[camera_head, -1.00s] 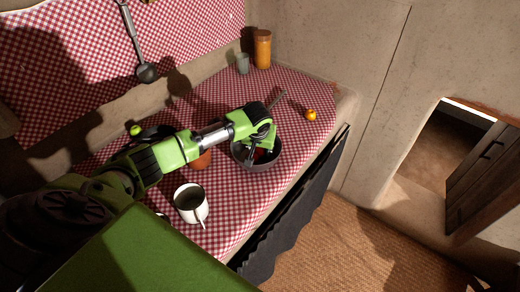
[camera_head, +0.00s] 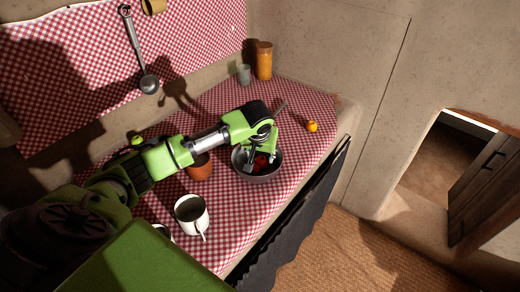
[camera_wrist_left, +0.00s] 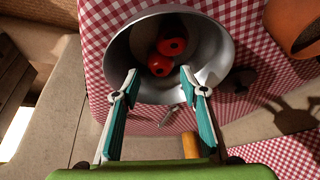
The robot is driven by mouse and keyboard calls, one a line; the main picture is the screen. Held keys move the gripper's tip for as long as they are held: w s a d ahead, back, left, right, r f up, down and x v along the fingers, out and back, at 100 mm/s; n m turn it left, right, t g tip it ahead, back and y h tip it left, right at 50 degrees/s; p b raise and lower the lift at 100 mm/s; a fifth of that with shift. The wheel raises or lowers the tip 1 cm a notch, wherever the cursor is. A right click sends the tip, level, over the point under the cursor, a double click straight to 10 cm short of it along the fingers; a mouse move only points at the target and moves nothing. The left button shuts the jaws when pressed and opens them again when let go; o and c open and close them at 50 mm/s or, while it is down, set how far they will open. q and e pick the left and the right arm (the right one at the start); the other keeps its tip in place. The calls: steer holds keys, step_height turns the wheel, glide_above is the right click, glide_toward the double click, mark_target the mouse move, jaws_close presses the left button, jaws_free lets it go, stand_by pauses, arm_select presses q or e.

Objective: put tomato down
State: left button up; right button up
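A dark pan (camera_head: 270,178) stands on the checked counter. In the left wrist view the pan (camera_wrist_left: 215,50) shows a pale inner wall. Two red tomatoes lie inside it, one farther up (camera_wrist_left: 172,45) and one lower (camera_wrist_left: 159,65). In the head view red tomato (camera_head: 261,160) shows in the pan, partly covered by the gripper. My left gripper (camera_head: 257,158) is over the pan. In the left wrist view its teal fingers (camera_wrist_left: 160,84) are wide apart with nothing between them, and both tomatoes are clear of the fingertips. My right gripper is not in view.
A white mug (camera_head: 190,216) and a reddish-brown pot (camera_head: 199,168) stand left of the pan. A small orange fruit (camera_head: 312,126) lies to its right. A jar (camera_head: 264,62) and a grey cup (camera_head: 244,75) stand at the back. A ladle (camera_head: 148,82) hangs on the wall.

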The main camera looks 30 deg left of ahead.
arm_select(q)
steer(key=v, duration=0.6)
steer(key=shift+r, duration=0.15)
steer(key=shift+s, duration=0.1)
